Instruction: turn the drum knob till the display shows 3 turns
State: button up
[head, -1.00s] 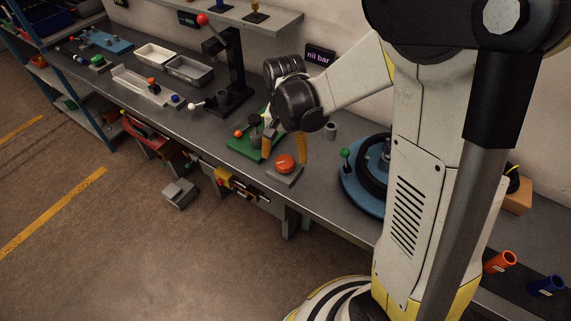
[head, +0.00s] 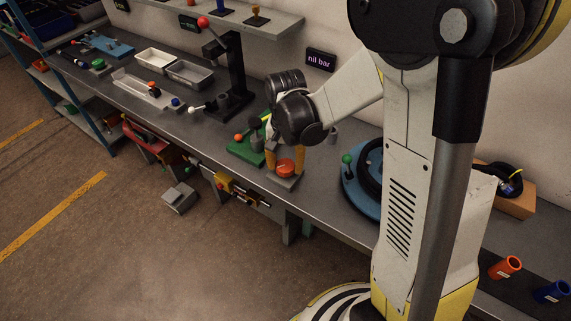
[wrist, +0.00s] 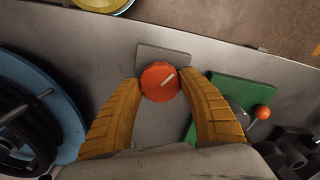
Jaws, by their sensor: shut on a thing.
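The orange-red knob (head: 285,167) sits on a small grey base (head: 284,181) near the bench's front edge. In the wrist view the knob (wrist: 157,91) is many-sided, with a pale mark pointing to the upper right. My gripper (head: 285,158) is over it with its yellow-orange fingers down on both sides. In the wrist view my gripper (wrist: 159,79) is shut on the knob, one fingertip at each side. A dark display (head: 320,61) on the wall reads "nil bar". A smaller display (head: 188,22) with green characters is too small to read. No turn count is readable.
A green plate (head: 244,151) with an orange ball lever stands close beside the knob. A blue drum (head: 352,190) with black hose and a green ball handle is on the other side. A black lever stand (head: 236,75) and grey trays (head: 189,74) are farther along the bench.

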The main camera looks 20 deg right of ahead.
aim_at(285, 165)
jog(key=shift+n, duration=3.2)
jog(key=o, duration=1.2)
notch_tip(285, 165, up, 12)
